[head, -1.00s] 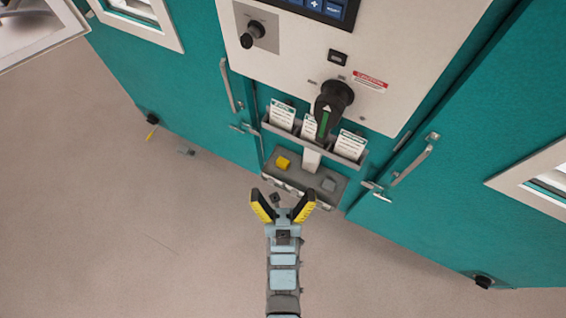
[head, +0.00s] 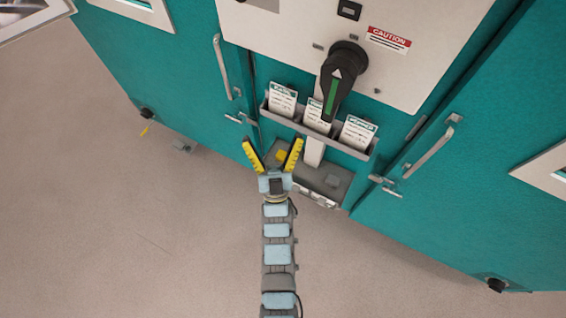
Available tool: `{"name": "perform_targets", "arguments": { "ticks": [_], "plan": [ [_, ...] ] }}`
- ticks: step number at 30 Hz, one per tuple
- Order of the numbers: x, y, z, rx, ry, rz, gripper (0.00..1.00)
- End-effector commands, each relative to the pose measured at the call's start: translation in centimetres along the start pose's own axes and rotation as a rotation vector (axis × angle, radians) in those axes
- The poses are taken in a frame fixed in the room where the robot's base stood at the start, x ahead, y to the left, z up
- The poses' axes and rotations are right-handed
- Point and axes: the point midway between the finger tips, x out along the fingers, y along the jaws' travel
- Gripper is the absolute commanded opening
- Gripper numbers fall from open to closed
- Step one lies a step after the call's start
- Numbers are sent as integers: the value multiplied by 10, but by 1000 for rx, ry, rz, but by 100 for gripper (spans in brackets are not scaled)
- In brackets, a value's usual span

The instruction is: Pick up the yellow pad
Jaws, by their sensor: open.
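The yellow pad (head: 281,155) is a small yellow block on the left part of a grey ledge (head: 333,195) at the foot of the teal cabinet. My gripper (head: 272,148) is open, its two yellow-lined fingers spread in a V. In the picture the pad shows between the fingers, nearer the right finger. I cannot tell how far the fingers are above or in front of it. Nothing is held. My gripper's wrist and right finger cover part of the ledge.
A grey block (head: 333,181) sits on the ledge's right part. Above the ledge is a rack (head: 318,131) of cards, and above that a black rotary handle (head: 343,77). Door handles (head: 222,66) stick out on both sides. The floor (head: 130,230) is mostly clear.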

Motion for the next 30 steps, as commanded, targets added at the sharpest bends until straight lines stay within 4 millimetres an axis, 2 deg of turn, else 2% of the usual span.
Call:
{"name": "perform_targets", "arguments": {
  "ticks": [1,3,8,15,20,22,26,30],
  "plan": [
    [-11,0,32,10,-43,1,100],
    [-16,-1,65,21,-115,2,100],
    [-30,-2,138,48,-272,12,100],
    [-61,-3,241,80,-505,41,100],
    [-82,-2,296,97,-639,67,100],
    [-77,-2,308,105,-711,83,100],
    [-80,-1,340,117,-855,122,100],
    [-93,1,373,126,-1029,178,100]
  ]
}}
